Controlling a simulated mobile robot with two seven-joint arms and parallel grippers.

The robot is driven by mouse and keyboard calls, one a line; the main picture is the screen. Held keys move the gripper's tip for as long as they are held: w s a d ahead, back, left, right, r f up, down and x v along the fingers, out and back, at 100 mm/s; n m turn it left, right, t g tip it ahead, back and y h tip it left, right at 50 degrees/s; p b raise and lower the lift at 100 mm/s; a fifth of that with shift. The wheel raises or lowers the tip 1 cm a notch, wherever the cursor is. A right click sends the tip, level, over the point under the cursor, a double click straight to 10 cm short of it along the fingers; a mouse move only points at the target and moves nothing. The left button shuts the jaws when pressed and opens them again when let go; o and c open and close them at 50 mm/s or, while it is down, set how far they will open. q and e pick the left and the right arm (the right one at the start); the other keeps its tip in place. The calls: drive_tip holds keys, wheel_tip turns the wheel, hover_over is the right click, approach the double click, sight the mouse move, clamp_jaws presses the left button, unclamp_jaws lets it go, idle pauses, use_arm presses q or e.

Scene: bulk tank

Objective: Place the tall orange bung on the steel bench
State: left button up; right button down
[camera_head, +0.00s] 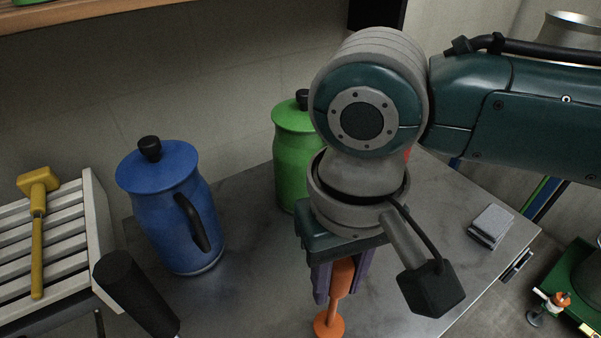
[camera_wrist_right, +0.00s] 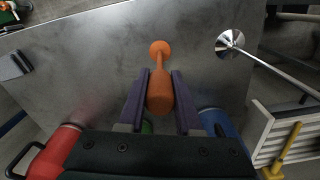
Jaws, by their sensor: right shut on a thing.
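The tall orange bung (camera_head: 328,323) is between the purple fingers of my right gripper (camera_head: 340,283), over the steel bench (camera_head: 255,290). In the right wrist view the bung (camera_wrist_right: 160,88) has a thick body, a thin neck and a round flat end that points at the bench (camera_wrist_right: 90,62). My right gripper (camera_wrist_right: 156,100) is shut on the thick body. The bung looks about upright. I cannot tell whether its flat end touches the bench. My left gripper is not in view.
A blue can (camera_head: 170,215) and a green can (camera_head: 295,150) stand on the bench; a red can (camera_wrist_right: 58,150) shows too. A black handle (camera_head: 130,290) rises in front. A grey block (camera_head: 490,226) lies right.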

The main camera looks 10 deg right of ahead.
drive_tip(key=c, duration=0.6)
unclamp_jaws()
drive_tip(key=shift+f, duration=0.1)
wheel_tip(320, 180, up, 12)
drive_tip(key=shift+r+p, duration=0.15)
drive_tip(key=shift+p, duration=0.9)
drive_tip(key=s+a+f+n+t+y, duration=0.2)
drive_tip(key=s+a+f+y, duration=0.2)
drive_tip(key=s, duration=0.2)
drive_tip(key=s+d+f+m+t+h, duration=0.1)
drive_tip(key=s+d, duration=0.5)
drive_tip(key=d, duration=0.7)
drive_tip(key=f+h, duration=0.1)
drive_tip(key=h, duration=0.1)
drive_tip(key=shift+s+d+f+t+h, duration=0.2)
drive_tip(key=shift+t+h, duration=0.1)
drive_tip(key=shift+h, duration=0.1)
